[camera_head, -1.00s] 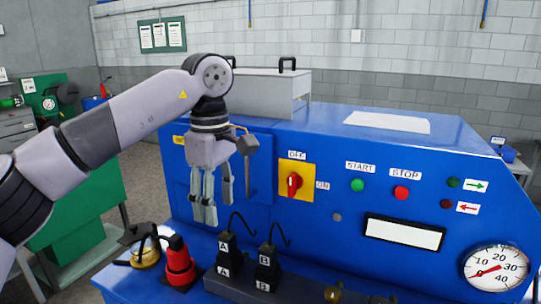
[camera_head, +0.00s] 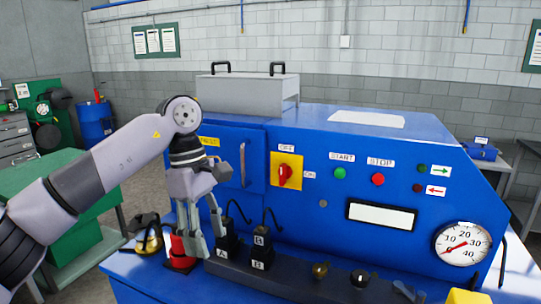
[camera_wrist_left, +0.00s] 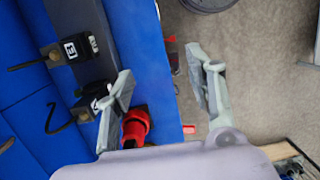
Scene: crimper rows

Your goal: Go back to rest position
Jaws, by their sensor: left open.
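My left gripper (camera_head: 207,245) is open and empty in the head view. It hangs fingers-down in front of the blue machine (camera_head: 330,225), near the red tool (camera_head: 178,248) and the black block marked A (camera_head: 228,246). In the left wrist view its two fingers (camera_wrist_left: 160,95) are spread apart, with the edge of the blue bench and the grey floor showing between them. The red tool (camera_wrist_left: 136,124) shows close to the finger on the left side of that view. My right gripper is in neither view.
The black block marked B (camera_head: 262,248) stands on the dark rail beside A. The machine panel carries a red-yellow switch (camera_head: 285,172), a green button (camera_head: 340,173), a red button (camera_head: 378,179) and a gauge (camera_head: 462,244). A green table (camera_head: 45,175) stands at the left.

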